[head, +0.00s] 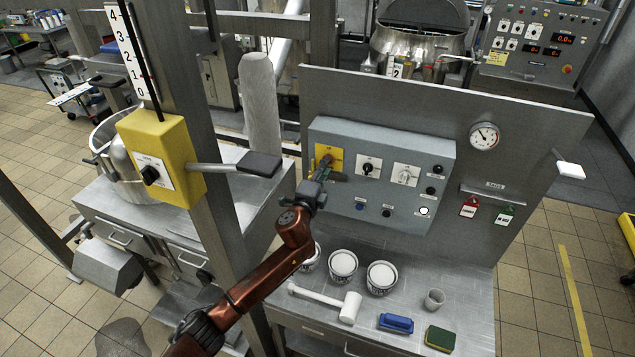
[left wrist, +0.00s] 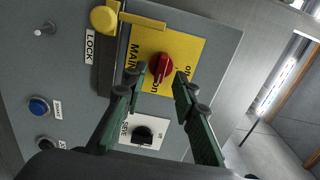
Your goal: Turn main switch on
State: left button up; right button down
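The main switch is a red rotary knob (left wrist: 161,67) on a yellow plate labelled MAIN (left wrist: 183,50), in the left wrist view. In the head view the yellow plate (head: 328,153) is at the upper left of the grey control panel (head: 385,140), and my gripper partly covers it. My left gripper (left wrist: 158,88) has its two green fingers apart, one on each side below the red knob, with nothing between them. In the head view the left gripper (head: 326,170) is close in front of the panel. Whether the fingers touch the knob cannot be told. My right gripper does not show.
A yellow round-ended lock piece (left wrist: 105,18) is beside the plate. A black selector (head: 368,168) and a white selector (head: 405,175) sit right of the switch.

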pick_arm(q)
jog(key=v, duration=1)
jog(key=shift+s+f, duration=0.1)
jog(key=shift+s, duration=0.05)
